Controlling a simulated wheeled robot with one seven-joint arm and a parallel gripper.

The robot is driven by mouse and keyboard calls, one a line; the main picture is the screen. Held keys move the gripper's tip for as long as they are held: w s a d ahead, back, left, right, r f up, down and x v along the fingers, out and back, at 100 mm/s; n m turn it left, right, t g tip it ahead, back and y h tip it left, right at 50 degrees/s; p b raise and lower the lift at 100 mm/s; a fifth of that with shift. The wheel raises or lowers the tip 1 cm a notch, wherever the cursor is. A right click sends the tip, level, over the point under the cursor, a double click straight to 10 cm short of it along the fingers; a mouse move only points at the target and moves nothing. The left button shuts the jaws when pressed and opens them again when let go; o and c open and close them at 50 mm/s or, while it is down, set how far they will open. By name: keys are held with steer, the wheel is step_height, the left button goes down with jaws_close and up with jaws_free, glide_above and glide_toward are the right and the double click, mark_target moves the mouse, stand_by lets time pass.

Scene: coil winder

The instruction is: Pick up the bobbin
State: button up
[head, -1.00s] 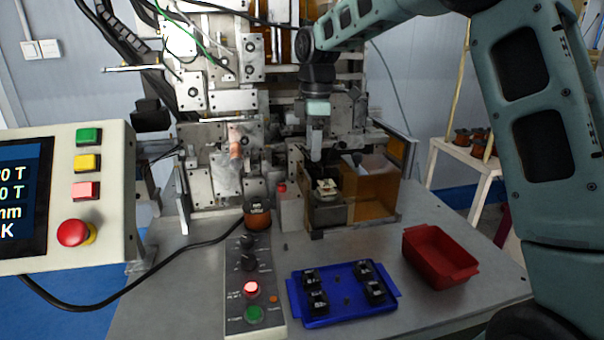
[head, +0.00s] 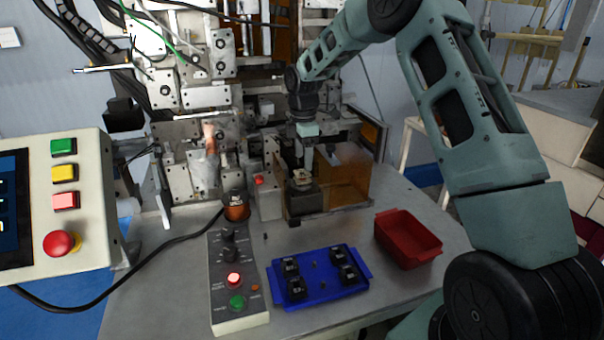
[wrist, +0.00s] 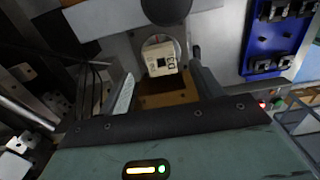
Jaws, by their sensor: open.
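A pale cream bobbin (head: 302,177) with dark markings sits on a dark block (head: 305,203) at the front of the winding machine. In the wrist view the bobbin (wrist: 160,59) lies between and just beyond my two fingertips. My gripper (head: 303,160) points down over it in the head view. In the wrist view my gripper (wrist: 160,82) is open, one finger to each side, with nothing held. I cannot tell whether a finger touches the bobbin. The bobbin's underside is hidden.
An amber guard box (head: 345,182) stands close right of the block. A blue tray (head: 320,290) with several black bobbins and a red bin (head: 408,240) are in front. A control box (head: 238,285) and a copper-coloured spool (head: 236,208) are to the left.

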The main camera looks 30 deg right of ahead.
mark_target(302, 172)
steer(key=shift+a+f+p, duration=0.2)
steer(key=shift+f+p, duration=1.2)
steer(key=shift+f, duration=1.4)
steer(key=c, duration=1)
steer(key=shift+c, duration=0.2)
steer(key=shift+r, duration=0.15)
step_height(302, 172, up, 10)
steer(key=b, duration=0.3)
